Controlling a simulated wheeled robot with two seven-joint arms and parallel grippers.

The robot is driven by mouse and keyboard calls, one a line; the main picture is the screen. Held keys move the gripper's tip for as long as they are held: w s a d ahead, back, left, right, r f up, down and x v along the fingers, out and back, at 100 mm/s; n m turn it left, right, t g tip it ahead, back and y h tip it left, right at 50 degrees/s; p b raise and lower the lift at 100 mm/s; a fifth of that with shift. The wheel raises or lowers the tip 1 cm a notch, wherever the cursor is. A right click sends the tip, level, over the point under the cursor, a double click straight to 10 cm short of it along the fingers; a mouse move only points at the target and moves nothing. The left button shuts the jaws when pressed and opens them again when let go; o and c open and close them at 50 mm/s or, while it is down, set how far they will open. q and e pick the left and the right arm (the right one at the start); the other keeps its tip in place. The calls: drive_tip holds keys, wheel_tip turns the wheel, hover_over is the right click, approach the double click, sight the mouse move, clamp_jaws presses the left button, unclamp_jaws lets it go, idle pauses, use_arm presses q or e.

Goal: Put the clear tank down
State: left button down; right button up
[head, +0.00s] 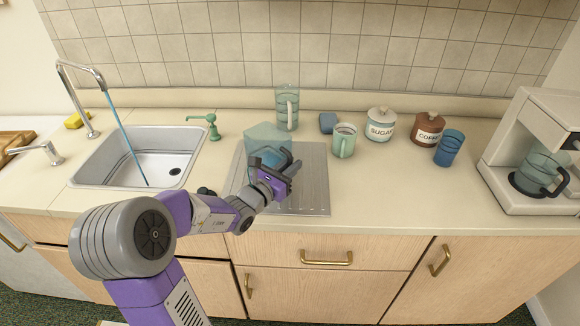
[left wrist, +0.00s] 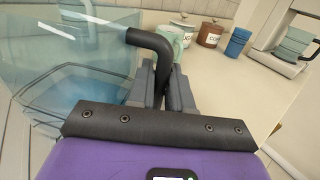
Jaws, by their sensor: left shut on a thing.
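The clear tank (head: 268,137) is a see-through bluish box with a black handle. In the head view it is over the left back part of the ribbed metal drainboard (head: 312,180). I cannot tell whether its bottom touches the board. My left gripper (head: 289,172) is shut on the tank's handle, on the near right side of the tank. In the left wrist view the tank (left wrist: 60,50) fills the left, and its black handle (left wrist: 150,40) runs down between the fingers. My right gripper is out of view.
A sink (head: 135,155) with running water lies left. A clear pitcher (head: 287,105) stands behind the tank. A green mug (head: 344,140), sugar jar (head: 380,124), coffee jar (head: 428,128) and blue cup (head: 449,148) stand right, before a coffee maker (head: 530,150). The counter (head: 400,195) right of the drainboard is clear.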

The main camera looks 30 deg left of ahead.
use_arm(q)
drive_tip(key=c, duration=1.5)
unclamp_jaws()
drive_tip(key=shift+f, duration=0.15)
drive_tip(key=o, duration=0.5)
drive_tip(key=shift+c, duration=0.2)
drive_tip(key=shift+r, duration=0.3)
drive_tip(key=s+p, duration=0.2)
drive_tip(key=s, duration=1)
drive_tip(key=shift+a+f, duration=0.15)
drive_tip(key=shift+a, duration=0.1)
